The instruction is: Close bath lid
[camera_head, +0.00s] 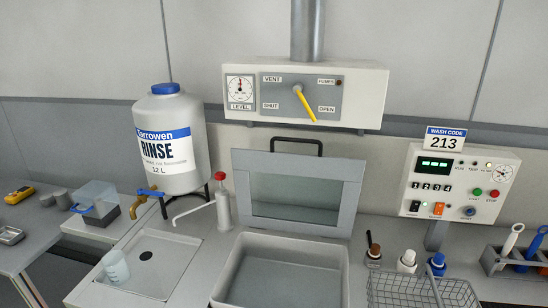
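The bath (240,293) is a grey rectangular basin in the bench at the bottom middle of the head view. Its lid (240,190) stands raised, tilted up at the bath's back edge, so the bath is open. A black bar handle (293,140) sits at the lid's upper edge. The bath's front part is cut off by the frame. My gripper is not in view.
A vent box (365,95) with a yellow lever hangs above the lid. A white pump bottle (222,205) stands left of the lid. A wire basket (425,294), small bottles (407,262) and a control panel (455,230) are to the right. A rinse tank (190,115) stands left.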

